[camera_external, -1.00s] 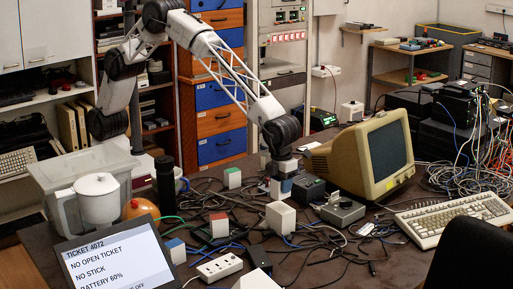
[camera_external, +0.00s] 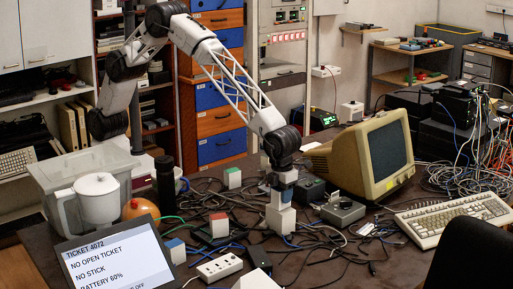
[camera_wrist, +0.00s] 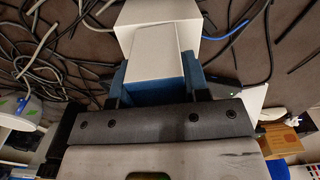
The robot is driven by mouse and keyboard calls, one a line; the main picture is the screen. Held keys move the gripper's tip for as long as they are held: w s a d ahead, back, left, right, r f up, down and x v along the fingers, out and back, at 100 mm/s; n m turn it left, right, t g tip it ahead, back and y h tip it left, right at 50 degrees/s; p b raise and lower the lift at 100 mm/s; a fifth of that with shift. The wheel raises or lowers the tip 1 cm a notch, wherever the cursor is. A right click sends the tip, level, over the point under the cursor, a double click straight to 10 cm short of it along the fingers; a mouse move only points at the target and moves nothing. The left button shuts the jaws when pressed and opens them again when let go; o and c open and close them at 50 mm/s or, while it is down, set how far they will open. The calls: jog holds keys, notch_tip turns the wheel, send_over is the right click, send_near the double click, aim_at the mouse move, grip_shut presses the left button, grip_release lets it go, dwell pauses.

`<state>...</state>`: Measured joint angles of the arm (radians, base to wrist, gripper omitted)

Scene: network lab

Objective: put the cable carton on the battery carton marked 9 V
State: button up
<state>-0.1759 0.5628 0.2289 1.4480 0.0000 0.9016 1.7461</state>
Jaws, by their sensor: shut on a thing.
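My gripper (camera_external: 281,187) is shut on a small white carton, likely the cable carton (camera_wrist: 155,60), held between its blue fingertips. In the external view the held carton is directly above a larger plain white box (camera_external: 280,220) on the table. In the wrist view that white box (camera_wrist: 150,12) lies just beyond the held carton. I cannot tell whether the two touch. No 9 V marking is readable on any box, so I cannot confirm which is the battery carton.
Loose black cables (camera_external: 330,240) spread around the white box. Cartons with a green top (camera_external: 232,178), red top (camera_external: 219,226) and blue top (camera_external: 174,250) stand to the left. A beige monitor (camera_external: 345,160) and a grey device (camera_external: 343,211) stand to the right.

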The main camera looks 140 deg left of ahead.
jog(key=o, duration=1)
jog(key=shift+f, duration=0.1)
notch_tip(320, 180, up, 12)
jog(key=shift+r, duration=0.15)
dwell(0.3)
dwell(0.6)
